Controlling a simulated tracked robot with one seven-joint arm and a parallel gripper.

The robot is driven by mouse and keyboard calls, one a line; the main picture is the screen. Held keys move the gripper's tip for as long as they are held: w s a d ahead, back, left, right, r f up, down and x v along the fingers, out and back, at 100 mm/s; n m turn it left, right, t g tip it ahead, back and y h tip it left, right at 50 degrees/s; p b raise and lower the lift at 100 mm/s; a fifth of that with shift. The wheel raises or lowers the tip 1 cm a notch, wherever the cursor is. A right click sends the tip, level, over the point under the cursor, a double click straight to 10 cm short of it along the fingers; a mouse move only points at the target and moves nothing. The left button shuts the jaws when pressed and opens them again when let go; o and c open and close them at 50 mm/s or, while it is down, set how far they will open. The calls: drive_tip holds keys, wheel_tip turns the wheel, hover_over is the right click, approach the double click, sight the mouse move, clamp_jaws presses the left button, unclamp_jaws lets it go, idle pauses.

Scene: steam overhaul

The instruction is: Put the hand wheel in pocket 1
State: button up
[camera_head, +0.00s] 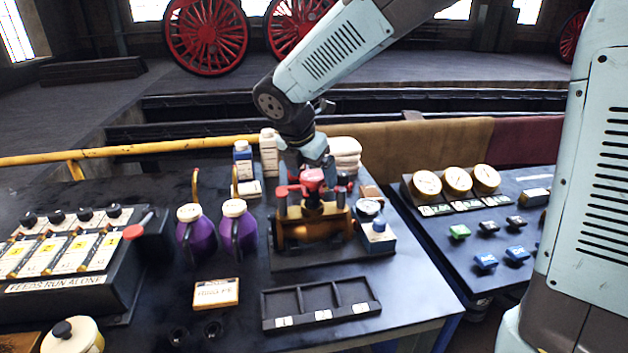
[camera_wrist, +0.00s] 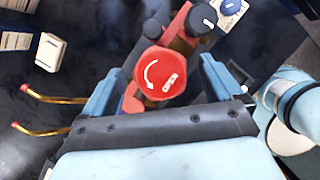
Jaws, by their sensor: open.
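The red hand wheel (camera_head: 312,178) sits on top of the brass-coloured fitting (camera_head: 312,225) on the bench. In the wrist view the hand wheel (camera_wrist: 158,74) is a round red cap with a white curved arrow and a small label. My gripper (camera_wrist: 158,84) is open, one finger on each side of the wheel; I cannot tell whether they touch it. In the head view my gripper (camera_head: 306,160) is just above the fitting, its fingertips partly hidden. A black three-pocket tray (camera_head: 322,319) lies in front; pocket 1 (camera_head: 285,304) is its left compartment and looks empty.
Two purple oil cans (camera_head: 196,238) with thin spouts stand left of the fitting. A small block with a blue knob (camera_head: 378,228) is close on its right. Bottles (camera_head: 243,158) stand behind. A labelled box (camera_head: 216,293) lies left of the tray.

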drive_tip(key=shift+c, duration=0.4)
drive_tip(key=c, duration=1.4)
drive_tip(key=shift+r, duration=0.2)
